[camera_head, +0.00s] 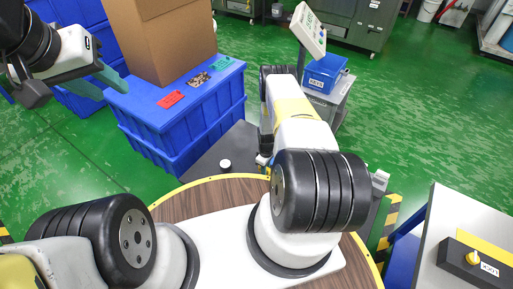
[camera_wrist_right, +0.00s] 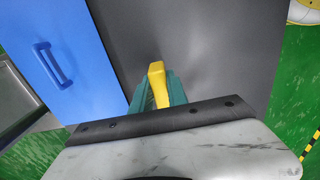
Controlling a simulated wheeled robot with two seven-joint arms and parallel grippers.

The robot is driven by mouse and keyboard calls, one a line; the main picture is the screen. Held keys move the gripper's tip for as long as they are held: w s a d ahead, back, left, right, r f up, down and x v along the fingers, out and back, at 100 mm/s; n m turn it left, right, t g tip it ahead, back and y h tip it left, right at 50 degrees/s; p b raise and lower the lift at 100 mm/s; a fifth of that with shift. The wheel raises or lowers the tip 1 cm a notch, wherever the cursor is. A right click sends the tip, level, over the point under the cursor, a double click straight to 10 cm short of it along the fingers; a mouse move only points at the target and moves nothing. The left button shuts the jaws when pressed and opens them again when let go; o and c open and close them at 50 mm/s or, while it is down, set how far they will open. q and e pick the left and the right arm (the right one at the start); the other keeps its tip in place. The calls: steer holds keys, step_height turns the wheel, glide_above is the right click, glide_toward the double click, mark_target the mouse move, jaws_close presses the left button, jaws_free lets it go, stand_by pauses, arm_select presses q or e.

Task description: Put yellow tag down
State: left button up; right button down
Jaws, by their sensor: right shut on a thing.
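The yellow tag (camera_wrist_right: 157,84) is between the teal fingers of my right gripper (camera_wrist_right: 158,92) in the right wrist view. The gripper is shut on it, and the tag stands out above a dark grey surface (camera_wrist_right: 205,50). I cannot tell whether the tag touches that surface. In the head view my right arm hides most of this gripper. My left gripper (camera_head: 101,82) is at the upper left, in front of the blue crates, with its teal fingers apart and nothing visible between them.
Blue crates (camera_head: 190,125) bear a cardboard box (camera_head: 160,40), a red tag (camera_head: 171,99), a green tag (camera_head: 221,63) and small dark pieces (camera_head: 198,80). A blue bin (camera_head: 324,74) stands below a display (camera_head: 309,30). A control box with a yellow knob (camera_head: 472,257) is at right.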

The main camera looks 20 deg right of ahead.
steer(key=shift+f, duration=1.75)
steer(key=c, duration=1.3)
jaws_free()
steer(key=shift+f, duration=0.15)
